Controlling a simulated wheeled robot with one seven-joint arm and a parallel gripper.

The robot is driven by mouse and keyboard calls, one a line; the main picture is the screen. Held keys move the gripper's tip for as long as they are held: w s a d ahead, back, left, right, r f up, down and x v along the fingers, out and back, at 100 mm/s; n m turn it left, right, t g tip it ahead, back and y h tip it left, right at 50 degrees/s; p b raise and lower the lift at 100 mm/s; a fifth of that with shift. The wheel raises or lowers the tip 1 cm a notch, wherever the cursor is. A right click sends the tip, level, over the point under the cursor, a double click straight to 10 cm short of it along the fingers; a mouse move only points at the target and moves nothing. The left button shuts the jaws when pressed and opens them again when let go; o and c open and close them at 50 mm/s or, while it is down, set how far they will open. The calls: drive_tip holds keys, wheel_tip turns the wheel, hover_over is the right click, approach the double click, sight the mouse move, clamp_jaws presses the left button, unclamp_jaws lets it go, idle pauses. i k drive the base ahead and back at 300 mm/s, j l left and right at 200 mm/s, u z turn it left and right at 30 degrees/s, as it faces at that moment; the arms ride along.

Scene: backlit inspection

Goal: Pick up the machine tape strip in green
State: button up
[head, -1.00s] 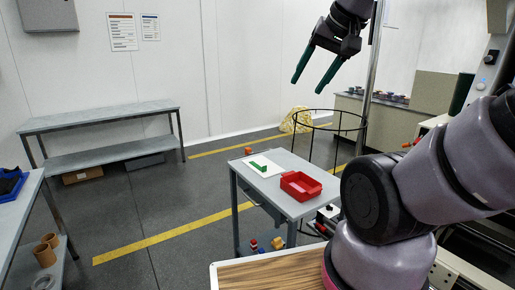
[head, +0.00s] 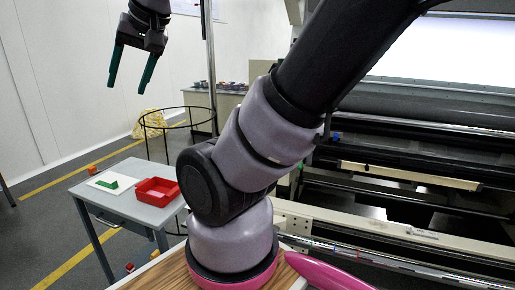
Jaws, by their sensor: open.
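A small green piece (head: 113,185), which looks like the green strip, lies on a white sheet (head: 96,176) on top of a small grey table (head: 150,213) at the left. It is too small to make out its exact shape. My gripper (head: 127,85) is high in the upper left of the head view, fingers pointing down. Its two dark green fingers are apart with nothing between them. It is well above the table and apart from the green piece.
A red tray (head: 157,188) sits on the small table beside the white sheet. A small orange block (head: 92,169) is at its far edge. A black wire hoop stand (head: 166,123) is behind the table. A large machine (head: 420,150) fills the right.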

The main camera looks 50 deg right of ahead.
sight(114, 185)
drive_tip(key=z, duration=3)
drive_tip(key=u, duration=2.9)
drive_tip(key=j+u, duration=0.1)
drive_tip(key=u, duration=0.3)
drive_tip(key=i+j+u, duration=0.1)
drive_tip(key=u, duration=0.3)
drive_tip(key=i+j+u, duration=0.15)
drive_tip(key=u, duration=0.25)
drive_tip(key=i+u, duration=0.15)
drive_tip(key=u, duration=0.2)
drive_tip(key=i+z, duration=0.3)
drive_tip(key=i+j+z, duration=0.15)
drive_tip(key=z, duration=0.15)
drive_tip(key=i, duration=0.1)
